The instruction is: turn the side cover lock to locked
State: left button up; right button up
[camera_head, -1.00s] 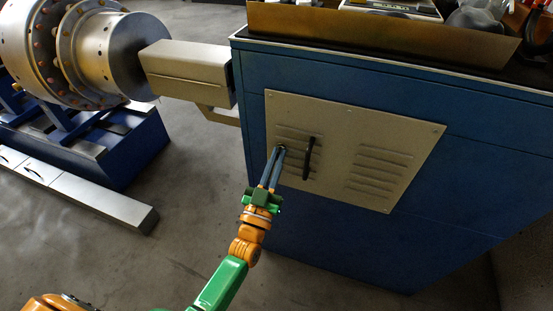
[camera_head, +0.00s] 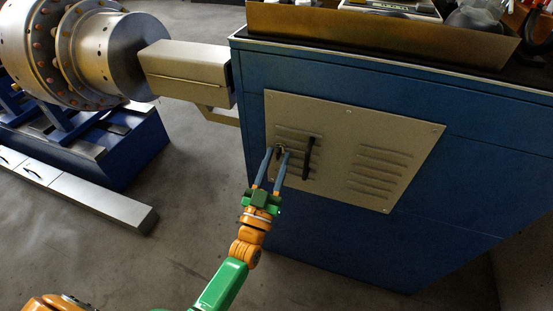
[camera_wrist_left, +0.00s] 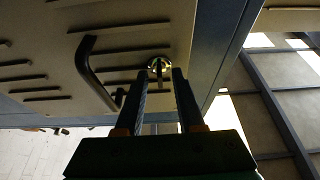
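The side cover (camera_head: 345,142) is a beige louvred panel on the blue cabinet, with a black bar handle (camera_head: 308,158). The cover lock (camera_head: 279,149) is a small round metal piece left of the handle. It also shows in the left wrist view as a shiny round lock (camera_wrist_left: 158,68), just beyond my fingertips. My left gripper (camera_head: 277,152) is open, its two fingers apart with the lock in line with the gap between them. In the left wrist view the gripper (camera_wrist_left: 161,74) holds nothing. My right gripper is not in view.
The blue cabinet (camera_head: 340,245) fills the right side, with a tray (camera_head: 380,35) on top. A beige arm-like housing (camera_head: 188,68) juts left toward a large metal rotor (camera_head: 105,55) on a blue stand. The floor (camera_head: 150,260) near my arm is clear.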

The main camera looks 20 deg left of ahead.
pick_arm(q)
jog(key=v, duration=0.7)
